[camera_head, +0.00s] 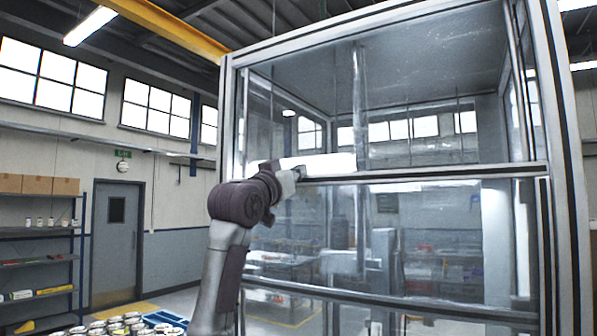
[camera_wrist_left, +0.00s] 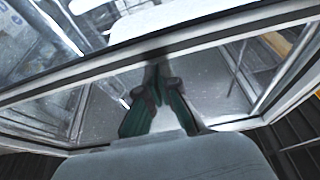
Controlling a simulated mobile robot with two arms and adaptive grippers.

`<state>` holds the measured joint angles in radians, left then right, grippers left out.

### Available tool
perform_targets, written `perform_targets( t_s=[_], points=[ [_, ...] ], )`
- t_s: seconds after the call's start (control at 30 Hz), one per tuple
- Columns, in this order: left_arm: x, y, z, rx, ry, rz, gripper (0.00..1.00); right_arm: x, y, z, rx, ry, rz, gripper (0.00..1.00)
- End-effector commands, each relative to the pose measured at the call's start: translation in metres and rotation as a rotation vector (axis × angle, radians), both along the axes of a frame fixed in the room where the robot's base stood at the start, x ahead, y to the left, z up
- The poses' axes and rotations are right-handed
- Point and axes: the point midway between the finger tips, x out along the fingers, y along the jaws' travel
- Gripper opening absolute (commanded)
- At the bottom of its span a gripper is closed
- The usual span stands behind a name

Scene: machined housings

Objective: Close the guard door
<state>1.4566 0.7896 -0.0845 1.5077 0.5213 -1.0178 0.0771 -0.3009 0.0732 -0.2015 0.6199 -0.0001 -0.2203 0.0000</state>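The guard door is part of a tall, clear-panelled enclosure with a silver frame (camera_head: 228,120); a horizontal rail (camera_head: 430,174) crosses its front at mid-height. I cannot tell which panel is the door or how far it is open. My left gripper (camera_head: 298,173) is at the left part of this rail, seen from the side. In the left wrist view its two fingers (camera_wrist_left: 157,78) come together at the tips, just in front of a pale frame bar (camera_wrist_left: 215,38). Nothing shows between them. Whether they touch the bar is unclear. My right gripper is out of view.
Shelves (camera_head: 40,262) with boxes and a grey door (camera_head: 117,240) stand at the left. Several round parts (camera_head: 110,326) and a blue bin (camera_head: 165,319) sit low at the left front. Through the clear panels, machinery shows, blurred by reflections.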

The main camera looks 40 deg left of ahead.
Motion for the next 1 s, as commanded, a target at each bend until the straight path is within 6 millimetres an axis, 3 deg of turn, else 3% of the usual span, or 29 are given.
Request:
perform_targets(
  t_s=[0.03,0.5,0.73,1.0],
  points=[
    [0.004,0.000,-0.028,-0.001,0.015,0.000,0.00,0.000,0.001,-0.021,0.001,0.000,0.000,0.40],
    [0.004,0.000,-0.182,-0.002,0.018,0.000,0.00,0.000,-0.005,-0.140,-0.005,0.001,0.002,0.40],
    [0.004,0.001,-0.234,-0.002,0.017,0.001,0.00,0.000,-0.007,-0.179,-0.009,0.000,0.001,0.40],
    [0.003,0.000,-0.261,-0.002,0.013,-0.001,0.00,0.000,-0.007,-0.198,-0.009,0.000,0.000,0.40]
  ],
)
